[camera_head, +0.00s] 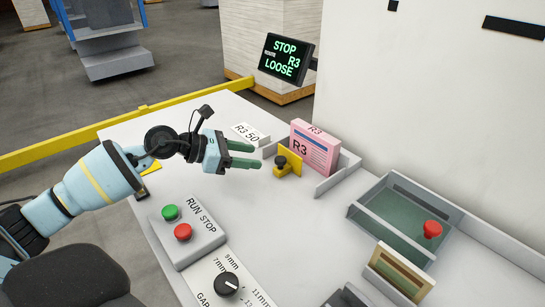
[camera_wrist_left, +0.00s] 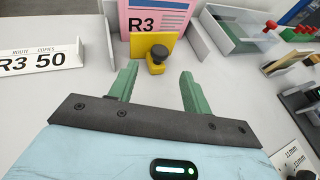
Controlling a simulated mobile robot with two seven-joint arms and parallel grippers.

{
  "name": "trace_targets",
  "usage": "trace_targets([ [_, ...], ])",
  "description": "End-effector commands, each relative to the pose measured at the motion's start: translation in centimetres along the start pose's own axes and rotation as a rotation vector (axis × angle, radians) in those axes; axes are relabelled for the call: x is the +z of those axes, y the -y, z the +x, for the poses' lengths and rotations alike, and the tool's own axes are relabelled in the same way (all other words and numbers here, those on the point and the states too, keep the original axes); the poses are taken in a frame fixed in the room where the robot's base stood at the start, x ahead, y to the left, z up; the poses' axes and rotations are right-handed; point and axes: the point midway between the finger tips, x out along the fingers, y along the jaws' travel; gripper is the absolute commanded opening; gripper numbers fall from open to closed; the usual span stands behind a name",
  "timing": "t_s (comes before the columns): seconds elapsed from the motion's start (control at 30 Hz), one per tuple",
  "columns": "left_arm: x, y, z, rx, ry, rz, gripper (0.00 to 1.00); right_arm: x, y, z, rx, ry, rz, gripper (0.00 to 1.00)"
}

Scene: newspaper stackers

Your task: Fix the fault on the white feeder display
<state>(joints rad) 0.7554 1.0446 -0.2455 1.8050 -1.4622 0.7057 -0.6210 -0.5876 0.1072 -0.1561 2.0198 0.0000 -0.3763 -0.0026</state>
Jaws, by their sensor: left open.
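The feeder display (camera_head: 287,59) is a dark screen with green letters reading "STOP R3 LOOSE". A pink R3 stack (camera_head: 315,148) stands upright between low grey guides on the white table. A yellow block with a dark knob (camera_head: 281,161) sits at its front left; the wrist view also shows the knob (camera_wrist_left: 159,52). My left gripper (camera_head: 258,155) is open and empty, its green fingers pointing at the yellow block. In the left wrist view the block lies just beyond and between the fingertips (camera_wrist_left: 160,80), apart from them. My right gripper is not in view.
A white "R3 50" card (camera_head: 246,133) stands behind my gripper. A RUN STOP box (camera_head: 190,240) with green and red buttons and a GAP dial (camera_head: 226,284) sit in front. A grey tray (camera_head: 358,214) with a red knob (camera_head: 432,229) is at right. A yellow rail (camera_head: 60,150) runs behind.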

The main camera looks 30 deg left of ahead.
Motion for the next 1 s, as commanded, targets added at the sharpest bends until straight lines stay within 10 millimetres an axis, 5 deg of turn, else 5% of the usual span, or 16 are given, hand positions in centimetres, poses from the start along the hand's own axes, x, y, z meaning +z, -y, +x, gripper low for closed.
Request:
trace_targets([
  [0.4,0.2,0.0,5.7,0.0,0.003,0.0,0.49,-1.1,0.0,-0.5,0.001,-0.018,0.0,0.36],
  [0.8,0.1,0.1,6.5,-0.001,-0.001,0.002,0.49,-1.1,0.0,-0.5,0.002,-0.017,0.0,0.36],
  [1.0,0.1,0.1,6.5,-0.001,0.0,0.002,0.25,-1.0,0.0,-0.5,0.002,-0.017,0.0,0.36],
])
